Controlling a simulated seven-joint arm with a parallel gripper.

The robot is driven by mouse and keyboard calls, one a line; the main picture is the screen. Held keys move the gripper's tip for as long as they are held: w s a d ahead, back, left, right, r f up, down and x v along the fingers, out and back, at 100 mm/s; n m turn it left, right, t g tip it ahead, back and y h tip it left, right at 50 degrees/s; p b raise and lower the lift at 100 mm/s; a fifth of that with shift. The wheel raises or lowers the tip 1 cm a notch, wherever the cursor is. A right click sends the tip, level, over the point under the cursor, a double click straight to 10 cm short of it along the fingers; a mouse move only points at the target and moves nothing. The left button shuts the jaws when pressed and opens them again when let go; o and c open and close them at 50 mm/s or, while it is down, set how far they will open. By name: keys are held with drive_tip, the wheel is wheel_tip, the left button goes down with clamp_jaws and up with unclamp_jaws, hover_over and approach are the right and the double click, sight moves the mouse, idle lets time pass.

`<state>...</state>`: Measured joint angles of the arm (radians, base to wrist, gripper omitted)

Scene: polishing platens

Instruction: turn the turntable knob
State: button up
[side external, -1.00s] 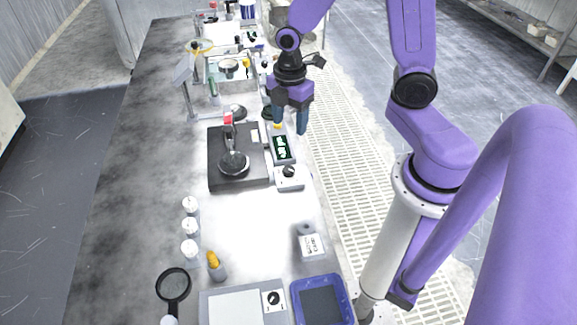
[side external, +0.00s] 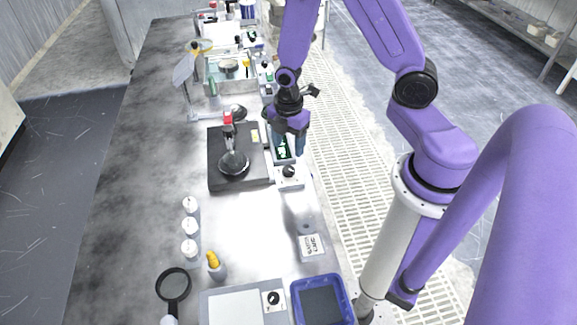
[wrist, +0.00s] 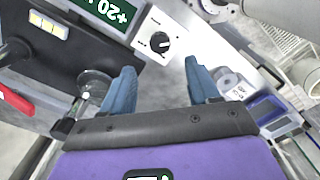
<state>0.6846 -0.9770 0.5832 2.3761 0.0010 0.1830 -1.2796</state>
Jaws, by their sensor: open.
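A black knob with a white pointer line (side external: 289,171) sits on a white control panel at the right edge of a dark square block (side external: 218,179) that carries a round disc (side external: 233,163). In the wrist view the knob (wrist: 160,42) stands just beyond my fingertips, between their lines, with nothing touching it. A green-lit display (wrist: 112,9) is beside it. My gripper (side external: 287,146) is open and empty, above the display area and behind the knob in the side view. Its two blue fingers (wrist: 160,68) are spread apart in the wrist view. The fingertips partly hide the display in the side view.
A second black knob (side external: 273,298) is on a flat grey device at the front. A blue tray (side external: 347,300) lies beside it. White bottles (side external: 190,227) stand left of centre. A red-handled part (side external: 228,119) rises over the dark block. The bench's left side is clear.

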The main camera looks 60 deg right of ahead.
sight(288, 169)
drive_tip(key=shift+f, duration=4.65)
drive_tip(key=c, duration=1)
